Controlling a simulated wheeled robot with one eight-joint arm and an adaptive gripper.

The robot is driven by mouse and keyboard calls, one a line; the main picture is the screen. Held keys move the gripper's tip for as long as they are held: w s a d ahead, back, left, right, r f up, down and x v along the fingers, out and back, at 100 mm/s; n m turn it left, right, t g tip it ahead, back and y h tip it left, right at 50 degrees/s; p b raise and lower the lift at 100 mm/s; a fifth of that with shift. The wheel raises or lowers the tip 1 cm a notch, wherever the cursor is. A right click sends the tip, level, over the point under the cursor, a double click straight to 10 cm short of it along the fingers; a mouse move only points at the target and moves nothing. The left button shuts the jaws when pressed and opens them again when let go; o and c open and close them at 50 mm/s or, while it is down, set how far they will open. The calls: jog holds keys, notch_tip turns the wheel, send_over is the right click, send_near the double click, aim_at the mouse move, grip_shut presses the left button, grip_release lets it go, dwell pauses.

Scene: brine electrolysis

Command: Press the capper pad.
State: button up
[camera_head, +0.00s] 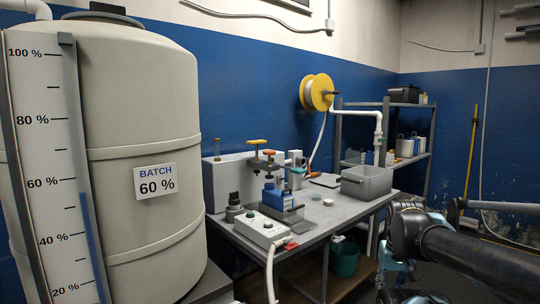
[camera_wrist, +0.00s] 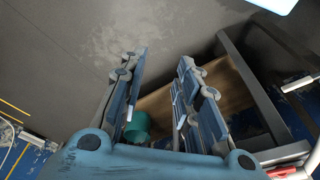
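No part on the workbench can be singled out surely as the capper pad at this size. The workbench (camera_head: 340,213) carries a white control box (camera_head: 261,229) with small buttons, a blue device (camera_head: 274,196) and orange-topped posts (camera_head: 257,143) behind it. A small teal-and-grey device (camera_head: 296,172) stands further back. My gripper (camera_wrist: 159,65) is open in the wrist view, with nothing between its fingers. It is apart from the bench-top devices, which the wrist view does not show. In the head view my arm is at the lower right.
A large tank (camera_head: 145,120) stands at the left. A grey bin (camera_head: 366,181) sits at the bench's right end. A teal bucket (camera_head: 345,257) is below the bench and shows in the wrist view (camera_wrist: 139,126). A metal rack (camera_head: 386,128) stands behind.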

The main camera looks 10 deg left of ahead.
jog(key=shift+c, duration=1.3)
jog(key=shift+s+a+r, duration=0.1)
jog(key=shift+a+r, duration=0.05)
jog(key=shift+r, duration=0.7)
grip_shut()
jog(key=w+a+r+n+t+y, duration=0.1)
jog(key=w+a+r+n, duration=0.1)
jog(key=w+a+r, duration=0.45)
jog(key=w+a+r+n+y, duration=0.1)
jog(key=w+a+r+n, duration=0.15)
jog(key=w+r, duration=0.75)
jog(key=w+a+r+n+t+y, duration=0.1)
jog(key=w+a+r, duration=0.4)
jog(key=w+r, duration=0.35)
jog(key=w+a+r+n+y, duration=0.2)
jog(key=w+a+r, duration=0.6)
jog(key=w+a, duration=0.2)
jog(key=w+a+r+n+t+y, duration=0.1)
jog(key=w+a+r+n+y, duration=0.1)
jog(key=w+a+r, duration=0.7)
jog(key=w+a, duration=0.1)
jog(key=a, duration=0.4)
jog(key=shift+w+a+r+n, duration=0.15)
jog(key=shift+a+r+n, duration=0.15)
jog(key=shift+n, duration=0.05)
